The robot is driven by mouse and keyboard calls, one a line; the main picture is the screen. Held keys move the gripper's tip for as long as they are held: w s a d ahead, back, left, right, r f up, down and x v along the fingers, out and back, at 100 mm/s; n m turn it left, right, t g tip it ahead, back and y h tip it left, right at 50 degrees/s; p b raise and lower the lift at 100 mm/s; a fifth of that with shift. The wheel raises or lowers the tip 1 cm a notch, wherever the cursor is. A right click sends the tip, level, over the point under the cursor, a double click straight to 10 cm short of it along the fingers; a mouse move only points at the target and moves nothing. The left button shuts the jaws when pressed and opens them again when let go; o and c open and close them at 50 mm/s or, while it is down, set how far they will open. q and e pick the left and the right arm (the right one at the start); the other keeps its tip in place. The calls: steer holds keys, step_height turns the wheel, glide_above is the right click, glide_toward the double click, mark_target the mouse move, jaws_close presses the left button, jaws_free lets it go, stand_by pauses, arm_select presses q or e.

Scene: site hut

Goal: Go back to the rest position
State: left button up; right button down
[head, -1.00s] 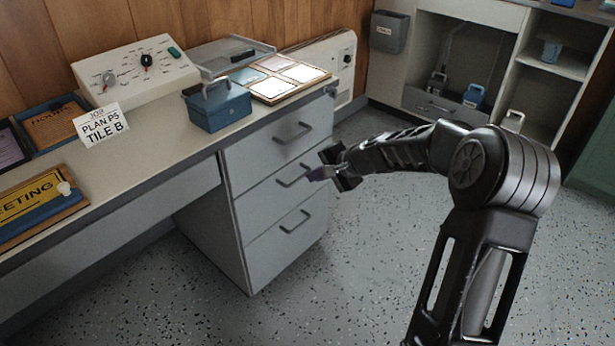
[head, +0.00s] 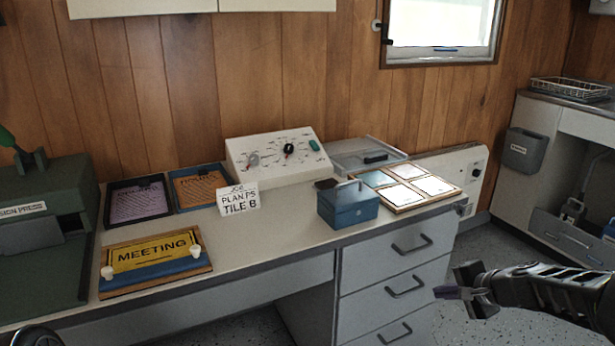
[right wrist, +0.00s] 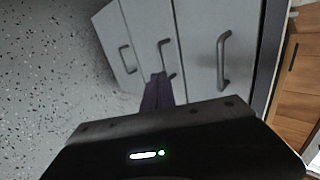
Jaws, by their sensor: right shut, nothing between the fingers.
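My right gripper (head: 440,292) is at the lower right of the head view, in front of the grey drawer unit (head: 365,285). Its fingers are shut with nothing between them and are apart from the drawers. In the right wrist view the purple-grey fingers (right wrist: 157,90) lie together, with the drawer fronts (right wrist: 195,45) beyond. My left gripper does not show; only a dark rounded part, likely of my left arm, shows at the bottom left corner of the head view.
The desk carries a green press (head: 45,240), a yellow MEETING sign (head: 150,252), a control box (head: 280,155), a blue box (head: 348,208) and a tile board (head: 450,192). Speckled floor (head: 470,325) is open right of the drawers.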

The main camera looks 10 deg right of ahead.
steer(key=s+a+f+n+g+h, duration=0.1)
steer(key=s+a+f+n+g, duration=0.25)
steer(key=f, duration=0.75)
steer(key=s+a+f+n+h, duration=0.15)
steer(key=s+a+f, duration=0.35)
steer(key=f, duration=0.6)
steer(key=s+a+f+n+g+y, duration=0.2)
steer(key=s+a+f+n, duration=0.3)
steer(key=s+a, duration=0.65)
steer(key=s+a+f+n+g+y, duration=0.25)
steer(key=s+a+f, duration=0.5)
steer(key=a, duration=0.65)
step_height(320, 180, up, 29)
steer(key=s+p, duration=0.1)
steer(key=p, duration=2.6)
steer(key=shift+s+f, duration=0.2)
steer(key=shift+s, duration=0.15)
steer(key=shift+a, duration=0.1)
